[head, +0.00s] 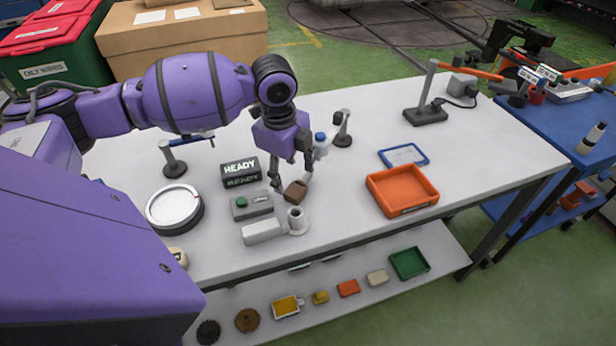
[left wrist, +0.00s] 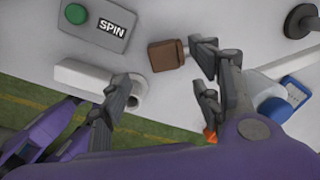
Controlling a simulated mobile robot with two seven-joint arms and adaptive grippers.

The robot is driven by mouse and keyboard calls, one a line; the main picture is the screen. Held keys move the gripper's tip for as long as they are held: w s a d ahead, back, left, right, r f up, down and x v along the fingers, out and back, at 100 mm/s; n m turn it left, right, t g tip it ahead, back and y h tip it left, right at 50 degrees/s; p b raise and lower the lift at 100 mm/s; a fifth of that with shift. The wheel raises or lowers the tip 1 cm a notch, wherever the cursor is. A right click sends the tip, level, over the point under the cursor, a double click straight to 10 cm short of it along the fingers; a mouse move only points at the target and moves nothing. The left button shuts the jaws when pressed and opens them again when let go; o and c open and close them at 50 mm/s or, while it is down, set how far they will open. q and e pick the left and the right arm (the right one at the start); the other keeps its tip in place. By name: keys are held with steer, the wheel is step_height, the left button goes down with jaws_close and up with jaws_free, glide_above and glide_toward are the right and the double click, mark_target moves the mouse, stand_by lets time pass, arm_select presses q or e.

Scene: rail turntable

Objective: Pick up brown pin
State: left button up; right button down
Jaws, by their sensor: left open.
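The brown pin (head: 295,191) is a small brown block on the white table, near the grey box with the green button. In the left wrist view the brown pin (left wrist: 166,55) shows a short thin stem pointing right. My left gripper (head: 291,179) is open and points down, with its fingertips at either side of the pin in the head view. In the left wrist view the left gripper (left wrist: 163,75) has its fingers spread and nothing between the pads. I cannot tell how high the tips are above the table. My right gripper is not in view.
A grey SPIN button box (head: 251,205), a READY display (head: 240,172), a white tube fixture (head: 297,222) and a blue-capped bottle (head: 321,143) stand close by. A round turntable (head: 174,207) is at left, an orange tray (head: 402,191) at right.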

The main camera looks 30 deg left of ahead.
mark_target(294, 191)
arm_select(q)
step_height(294, 191, down, 3)
steer(key=shift+w+r, duration=0.1)
steer(key=shift+r, duration=0.05)
steer(key=shift+f, duration=0.35)
steer(key=f, duration=0.1)
steer(key=w+f, duration=0.1)
steer(key=f, duration=0.1)
steer(key=shift+w+d+f, duration=0.1)
steer(key=shift+f, duration=0.45)
steer(key=shift+c, duration=0.4)
steer(key=c, duration=1.1)
steer(key=shift+c, duration=0.3)
steer(key=shift+r, duration=0.45)
step_height(294, 191, up, 2)
steer(key=shift+w+r, duration=0.1)
steer(key=s+d+r+p, duration=0.1)
steer(key=s+d+r, duration=0.8)
steer(key=s+r, duration=0.1)
steer(key=shift+s+d, duration=0.15)
steer(key=shift+s, duration=0.2)
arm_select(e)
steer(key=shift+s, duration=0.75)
